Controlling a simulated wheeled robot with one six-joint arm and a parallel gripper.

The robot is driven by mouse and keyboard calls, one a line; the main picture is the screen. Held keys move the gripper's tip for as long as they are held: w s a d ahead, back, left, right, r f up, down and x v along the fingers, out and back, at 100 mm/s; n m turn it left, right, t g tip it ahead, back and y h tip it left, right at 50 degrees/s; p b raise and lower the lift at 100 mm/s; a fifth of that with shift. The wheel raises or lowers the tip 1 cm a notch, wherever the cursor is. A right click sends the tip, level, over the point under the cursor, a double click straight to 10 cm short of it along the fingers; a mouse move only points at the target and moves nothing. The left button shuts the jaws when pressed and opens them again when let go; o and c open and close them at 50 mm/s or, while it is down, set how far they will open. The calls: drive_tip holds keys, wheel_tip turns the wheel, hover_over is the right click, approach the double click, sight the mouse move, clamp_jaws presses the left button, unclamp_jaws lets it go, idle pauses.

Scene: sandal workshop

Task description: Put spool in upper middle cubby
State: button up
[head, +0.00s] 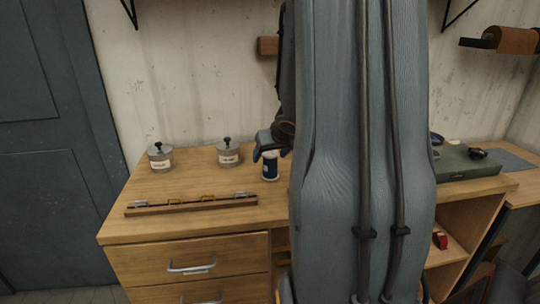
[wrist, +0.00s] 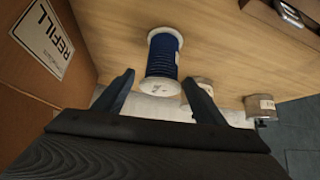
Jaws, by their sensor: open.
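The spool (head: 270,167), dark blue with white ends, stands upright on the wooden workbench (head: 225,222), left of my arm. In the wrist view the spool (wrist: 163,58) is centred ahead of my open gripper (wrist: 158,77), with its near white end between the fingertips and gaps on both sides. In the head view a part of my gripper (head: 268,146) is close above the spool, and the rest is hidden. An open shelf compartment (head: 455,246) under the bench shows right of my arm. My arm hides the middle of the bench, so I cannot tell the upper middle cubby.
Two labelled lidded tins (head: 160,159) and a wooden rack with metal clips (head: 190,204) stand left of the spool. A box labelled REFILL (wrist: 45,50) is close to the left finger in the wrist view. A green-grey case (head: 465,163) sits at right. A red item (head: 440,240) lies in the shelf.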

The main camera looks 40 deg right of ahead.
drive_tip(key=shift+r, duration=0.2)
drive_tip(key=p+v, duration=0.7)
drive_tip(key=v, duration=0.5)
drive_tip(key=s+a+f+n+g+y, duration=0.1)
drive_tip(key=s+a+f+g, duration=0.1)
drive_tip(key=a, duration=0.8)
drive_tip(key=s+a+f+n+g+y, duration=0.1)
drive_tip(key=s+a+f+g, duration=0.1)
drive_tip(key=a, duration=0.8)
drive_tip(key=s+a+f+n+g+y, duration=0.1)
drive_tip(key=s+a+f+n+g, duration=0.1)
drive_tip(key=a, duration=0.8)
drive_tip(key=s+f, duration=0.1)
drive_tip(key=s, duration=0.1)
drive_tip(key=shift+s, duration=0.35)
drive_tip(key=shift+f, duration=0.2)
